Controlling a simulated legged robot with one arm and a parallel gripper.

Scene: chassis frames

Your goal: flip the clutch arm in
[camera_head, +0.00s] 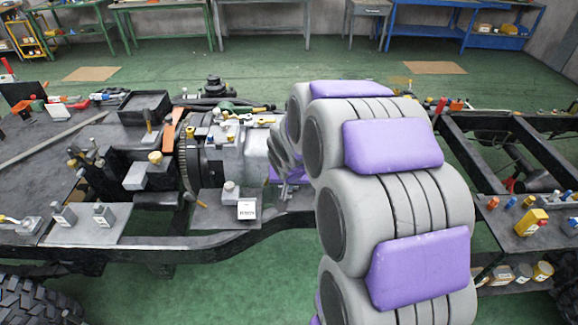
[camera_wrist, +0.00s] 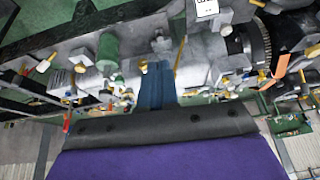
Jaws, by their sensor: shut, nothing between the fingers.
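The grey gearbox housing (camera_head: 232,150) sits in the chassis frame, left of my arm, with a dark toothed ring (camera_head: 187,158) at its left end. An orange lever-like part (camera_head: 171,130) stands upright beside the ring; it also shows in the wrist view (camera_wrist: 280,68). I cannot tell for sure which part is the clutch arm. My gripper (camera_head: 287,186) is low at the right end of the housing, partly hidden by my arm. In the wrist view its blue fingers (camera_wrist: 156,70) are together and empty, close to the grey casing. Whether they touch it is unclear.
The dark chassis frame (camera_head: 240,236) runs across the view. A small white labelled box (camera_head: 246,210) stands on a ledge in front of the housing. Small colored parts lie on the right plate (camera_head: 520,225).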

